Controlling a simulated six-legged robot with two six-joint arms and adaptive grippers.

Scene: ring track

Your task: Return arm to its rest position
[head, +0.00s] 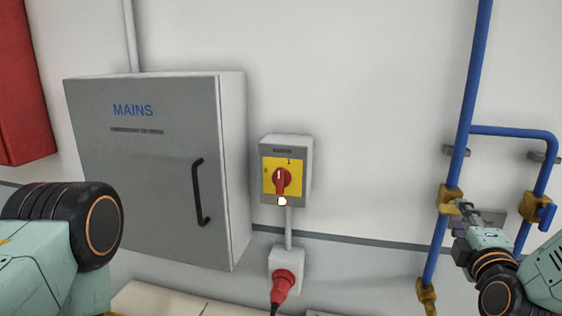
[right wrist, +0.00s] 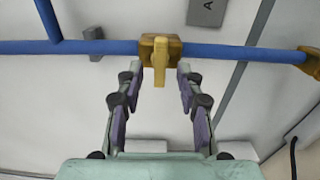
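My right gripper (head: 466,210) is at the lower right of the head view, close to a yellow valve (head: 449,196) on a vertical blue pipe. In the right wrist view the fingers of this gripper (right wrist: 160,75) stand apart with nothing clamped. The yellow valve's handle (right wrist: 160,62) lies between the fingertips in that picture, with a gap on each side. I cannot tell how far it is in depth. Part of my left arm (head: 95,230) shows at the left edge of the head view; its gripper is out of view.
A blue pipe (head: 466,100) with a branch (head: 510,131) runs up the wall by my right arm. A grey MAINS cabinet (head: 150,190) and a red rotary switch (head: 282,180) on a yellow plate are further left. A red plug (head: 283,285) hangs below. The wall between switch and pipe is clear.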

